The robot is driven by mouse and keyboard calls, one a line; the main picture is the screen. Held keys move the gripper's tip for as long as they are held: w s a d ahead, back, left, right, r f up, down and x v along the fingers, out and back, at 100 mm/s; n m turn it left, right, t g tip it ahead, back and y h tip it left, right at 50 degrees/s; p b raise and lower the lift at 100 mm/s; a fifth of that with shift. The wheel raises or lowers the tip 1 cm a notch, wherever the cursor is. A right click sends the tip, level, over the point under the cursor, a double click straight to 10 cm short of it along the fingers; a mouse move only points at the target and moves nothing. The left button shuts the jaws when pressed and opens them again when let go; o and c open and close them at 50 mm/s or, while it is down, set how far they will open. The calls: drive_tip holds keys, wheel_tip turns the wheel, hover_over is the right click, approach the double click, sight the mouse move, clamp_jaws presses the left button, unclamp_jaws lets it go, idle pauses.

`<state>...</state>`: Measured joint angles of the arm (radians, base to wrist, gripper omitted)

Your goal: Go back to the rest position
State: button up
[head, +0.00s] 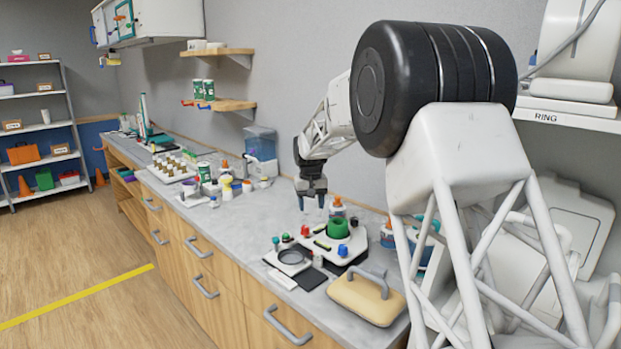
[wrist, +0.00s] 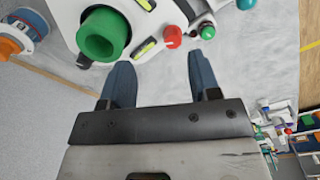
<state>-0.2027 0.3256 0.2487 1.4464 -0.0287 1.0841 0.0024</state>
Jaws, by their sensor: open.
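My gripper (head: 312,200) hangs pointing down over the counter in the head view, a little behind and left of a white device. In the wrist view its two blue-grey fingers (wrist: 160,72) stand apart with nothing between them. The white device (head: 322,262) carries a green ring (head: 338,229), red and blue knobs and small level vials. In the wrist view the green ring (wrist: 103,34) shows as a hollow cylinder just beyond the left finger, and a red knob (wrist: 172,37) lies between and beyond the fingertips.
The grey counter (head: 225,222) has bare room left of the device. A tan block with a handle (head: 366,296) lies at the front. A white tray of small parts (head: 172,168) and several bottles stand farther back. An orange-capped bottle (head: 337,208) stands behind the device.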

drive_tip(key=s+d+r, duration=0.4)
drive_tip(key=s, duration=0.6)
drive_tip(key=s+d+r+m+t, duration=0.1)
drive_tip(key=s+d+r, duration=0.25)
drive_tip(key=s, duration=0.55)
drive_tip(key=s+d+r, duration=0.4)
drive_tip(key=s+d, duration=0.1)
drive_tip(key=s, duration=0.5)
drive_tip(key=s+d+f, duration=0.2)
drive_tip(key=s, duration=0.8)
drive_tip(key=s+d+f+m, duration=0.1)
drive_tip(key=s+d+f, duration=0.1)
drive_tip(key=s, duration=0.9)
drive_tip(key=s+d+f+t, duration=0.1)
drive_tip(key=s+d+f, duration=0.1)
drive_tip(key=s, duration=0.9)
drive_tip(key=shift+f+m, duration=0.3)
drive_tip(key=shift+f, duration=0.35)
drive_tip(key=shift+w, duration=0.15)
drive_tip(key=w+a+r, duration=0.2)
drive_tip(key=w+a, duration=0.3)
drive_tip(key=w, duration=1.4)
drive_tip(key=w+a+r, duration=0.2)
drive_tip(key=w+a, duration=0.3)
drive_tip(key=w, duration=1.4)
drive_tip(key=w+a+r, duration=0.1)
drive_tip(key=w+a, duration=0.3)
drive_tip(key=w, duration=1.6)
drive_tip(key=shift+a+r, duration=0.4)
